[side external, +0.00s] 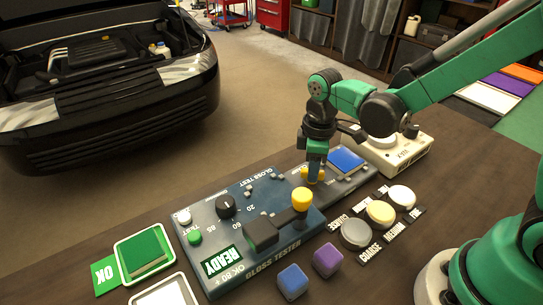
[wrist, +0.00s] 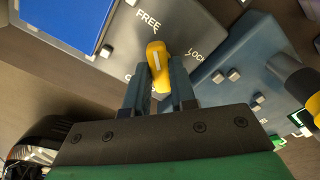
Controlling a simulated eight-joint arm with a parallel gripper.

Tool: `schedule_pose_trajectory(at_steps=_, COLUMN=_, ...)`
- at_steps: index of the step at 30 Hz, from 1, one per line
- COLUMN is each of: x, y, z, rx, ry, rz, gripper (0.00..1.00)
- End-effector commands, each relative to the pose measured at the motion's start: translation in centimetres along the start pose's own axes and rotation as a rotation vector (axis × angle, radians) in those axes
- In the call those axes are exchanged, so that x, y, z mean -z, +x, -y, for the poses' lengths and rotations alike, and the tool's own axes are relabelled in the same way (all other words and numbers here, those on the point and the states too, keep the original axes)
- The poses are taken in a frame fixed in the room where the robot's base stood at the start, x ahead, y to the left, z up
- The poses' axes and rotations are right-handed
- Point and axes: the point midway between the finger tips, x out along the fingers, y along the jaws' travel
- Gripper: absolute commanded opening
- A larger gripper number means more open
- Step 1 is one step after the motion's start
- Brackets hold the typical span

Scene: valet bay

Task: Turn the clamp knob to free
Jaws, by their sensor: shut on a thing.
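The yellow clamp knob (wrist: 159,66) stands on a dark grey panel, between my fingertips in the wrist view. A white line runs along its top and points up the picture, close to the word FREE. The word LOCK is to its right. Another label at its lower left is partly hidden by a finger. My gripper (wrist: 160,92) is shut on the knob, one finger on each side. In the side view my gripper (side external: 314,174) points straight down over the knob (side external: 304,173), which it partly covers.
The gloss tester (side external: 262,194) has a black dial (side external: 227,206) and a yellow-topped lever (side external: 302,199) near my gripper. A blue pad (side external: 346,159) lies just behind. Round pads (side external: 356,234), a purple cube (side external: 327,260) and a blue cube (side external: 292,281) are in front.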

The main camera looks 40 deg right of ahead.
Motion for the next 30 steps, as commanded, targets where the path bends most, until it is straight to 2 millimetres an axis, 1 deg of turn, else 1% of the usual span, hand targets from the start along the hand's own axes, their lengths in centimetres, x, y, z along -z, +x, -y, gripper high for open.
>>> schedule_pose_trajectory(at_steps=3, x=0.1, y=0.0, z=0.0, rx=-0.001, ry=-0.002, rz=-0.001, gripper=0.00)
schedule_pose_trajectory(at_steps=4, x=0.1, y=0.0, z=0.0, rx=-0.001, ry=-0.002, rz=-0.001, gripper=0.29)
schedule_pose_trajectory(at_steps=5, x=0.1, y=0.0, z=0.0, rx=-0.001, ry=-0.002, rz=-0.001, gripper=0.38)
schedule_pose_trajectory(at_steps=6, x=0.0, y=0.0, z=0.0, rx=-0.001, ry=-0.001, rz=-0.001, gripper=0.49)
schedule_pose_trajectory(at_steps=7, x=0.0, y=0.0, z=0.0, rx=-0.001, ry=-0.001, rz=-0.001, gripper=0.53)
schedule_pose_trajectory(at_steps=17, x=0.0, y=-0.2, z=0.0, rx=0.000, ry=0.000, rz=0.000, gripper=0.53)
schedule_pose_trajectory(at_steps=20, x=0.0, y=-1.1, z=0.0, rx=0.000, ry=0.000, rz=0.000, gripper=0.53)
schedule_pose_trajectory(at_steps=27, x=0.0, y=-4.2, z=0.0, rx=0.000, ry=0.000, rz=-0.001, gripper=0.53)
schedule_pose_trajectory(at_steps=30, x=0.0, y=-5.1, z=0.0, rx=0.000, ry=-0.001, rz=-0.001, gripper=0.53)
